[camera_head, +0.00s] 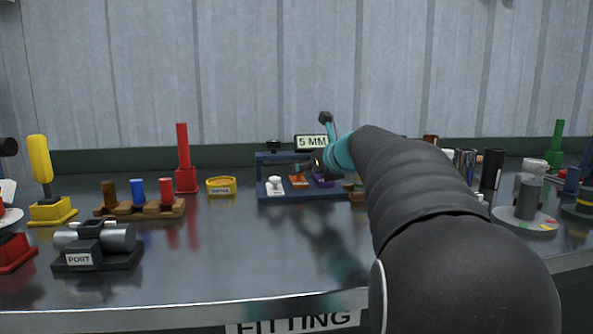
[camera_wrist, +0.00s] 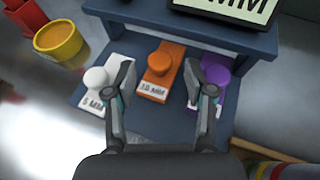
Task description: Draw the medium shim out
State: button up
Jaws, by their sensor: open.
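Three labelled shims with round knobs sit in a dark blue rack (camera_wrist: 150,122). The orange shim (camera_wrist: 152,88), marked 10 MM, is the middle one; the white shim (camera_wrist: 93,92), marked 5 MM, is at left and the purple shim (camera_wrist: 222,80) at right. In the head view the orange shim (camera_head: 298,183) also shows between the white one (camera_head: 275,186) and the purple one. My gripper (camera_wrist: 168,84) is open and empty, its fingers seen either side of the orange shim. Whether they touch any shim I cannot tell. The purple label is partly hidden by a finger.
A sign (camera_head: 312,142) reading 5 MM stands on the rack's top. A yellow round container (camera_head: 221,186) and a red post (camera_head: 182,160) stand left of the rack. Several cylinders stand at right. The front middle of the bench is clear.

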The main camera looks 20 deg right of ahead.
aim_at(298, 175)
jog(key=shift+x, duration=1.45)
grip_shut()
